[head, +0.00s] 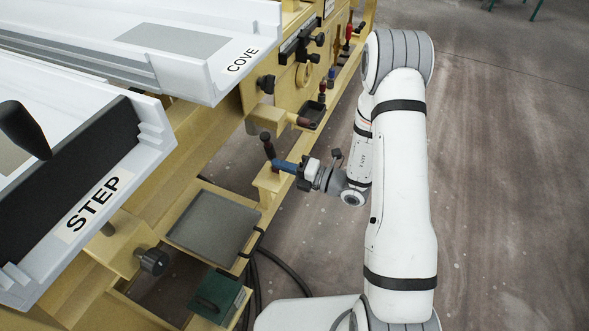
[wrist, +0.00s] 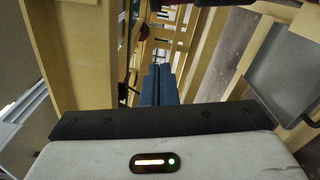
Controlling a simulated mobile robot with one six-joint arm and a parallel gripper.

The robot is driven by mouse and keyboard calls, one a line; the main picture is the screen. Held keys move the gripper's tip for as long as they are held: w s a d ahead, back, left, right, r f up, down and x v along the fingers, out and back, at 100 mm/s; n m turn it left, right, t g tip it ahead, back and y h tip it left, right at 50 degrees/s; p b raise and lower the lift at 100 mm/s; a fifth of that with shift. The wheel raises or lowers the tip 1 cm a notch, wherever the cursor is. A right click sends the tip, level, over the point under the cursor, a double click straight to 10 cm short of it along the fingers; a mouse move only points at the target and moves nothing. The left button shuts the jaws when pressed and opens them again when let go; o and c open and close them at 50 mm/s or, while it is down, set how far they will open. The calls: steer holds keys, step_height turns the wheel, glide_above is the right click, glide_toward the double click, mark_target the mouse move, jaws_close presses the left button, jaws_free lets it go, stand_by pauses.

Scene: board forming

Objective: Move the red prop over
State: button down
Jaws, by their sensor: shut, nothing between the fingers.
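I cannot tell for sure which thing is the red prop. A small red-topped upright piece (head: 322,88) stands by a dark tray on the yellow frame in the head view, and another red-handled piece (head: 349,32) stands farther up the frame. A dark upright handle (head: 268,143) stands close to my fingertips. My gripper (head: 276,164) has blue fingers, shut and empty, pointing left at the frame's side. The fingers also show in the wrist view (wrist: 158,84), pressed together. Whether they touch the frame or the handle is unclear.
White troughs marked COVE (head: 205,75) and STEP (head: 150,150) lie on the left. A grey tray (head: 213,228) and a green box (head: 217,294) sit low on the yellow frame. Black cables (head: 285,268) hang beside it. The floor at right is open.

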mark_target(271, 148)
steer(key=shift+w+a+r+b, duration=0.2)
steer(key=shift+w+a, duration=0.3)
steer(key=shift+w, duration=0.45)
steer(key=shift+w+a+r+b, duration=0.2)
steer(key=shift+w+a, duration=0.25)
steer(key=shift+w, duration=0.45)
steer(key=shift+w+a+r+b, duration=0.1)
steer(key=shift+w+a+b, duration=0.1)
steer(key=shift+w+a, duration=0.55)
steer(key=shift+w+d, duration=0.25)
steer(key=shift+d, duration=0.05)
